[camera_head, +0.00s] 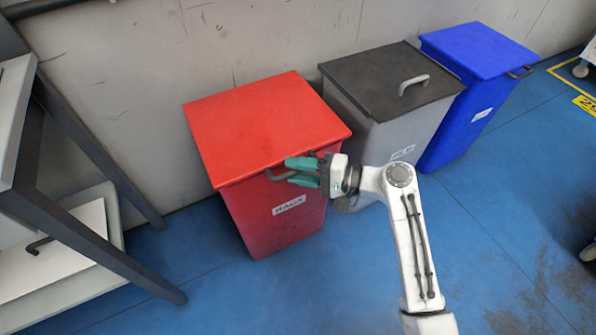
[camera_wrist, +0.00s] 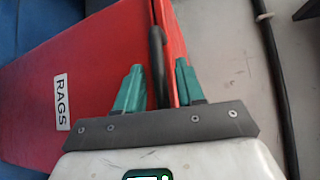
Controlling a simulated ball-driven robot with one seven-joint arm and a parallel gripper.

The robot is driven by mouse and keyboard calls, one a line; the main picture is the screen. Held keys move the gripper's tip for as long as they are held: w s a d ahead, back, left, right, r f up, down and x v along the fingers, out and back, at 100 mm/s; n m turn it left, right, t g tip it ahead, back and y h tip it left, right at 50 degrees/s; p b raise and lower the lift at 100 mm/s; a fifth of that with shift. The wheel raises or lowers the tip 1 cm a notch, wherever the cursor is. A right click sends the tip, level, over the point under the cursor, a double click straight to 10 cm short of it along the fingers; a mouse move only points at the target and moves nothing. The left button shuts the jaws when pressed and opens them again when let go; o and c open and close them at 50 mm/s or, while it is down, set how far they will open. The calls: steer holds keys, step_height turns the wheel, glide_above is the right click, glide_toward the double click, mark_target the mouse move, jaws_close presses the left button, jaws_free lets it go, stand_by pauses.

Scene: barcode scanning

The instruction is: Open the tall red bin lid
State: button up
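The tall red bin (camera_head: 262,225) stands against the wall, with a white "RAGS" label on its front. Its red lid (camera_head: 255,120) lies flat and shut on top. A dark handle (camera_head: 285,175) sticks out from the lid's front edge. My gripper (camera_head: 300,171) is at that front edge, its teal fingers by the handle. In the wrist view, the fingers (camera_wrist: 158,88) are spread apart, with the dark handle (camera_wrist: 157,52) and the lid's edge showing between them. Whether a finger touches the handle is unclear. The handle's lower end is hidden behind my gripper.
A grey bin (camera_head: 385,115) with a black lid stands right of the red bin, and a blue bin (camera_head: 475,75) beyond it. A dark-framed shelf or cart (camera_head: 75,235) stands close on the left. The blue floor (camera_head: 500,220) in front is clear.

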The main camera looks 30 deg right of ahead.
steer(key=shift+a, duration=0.1)
steer(key=shift+c, duration=0.3)
jaws_close()
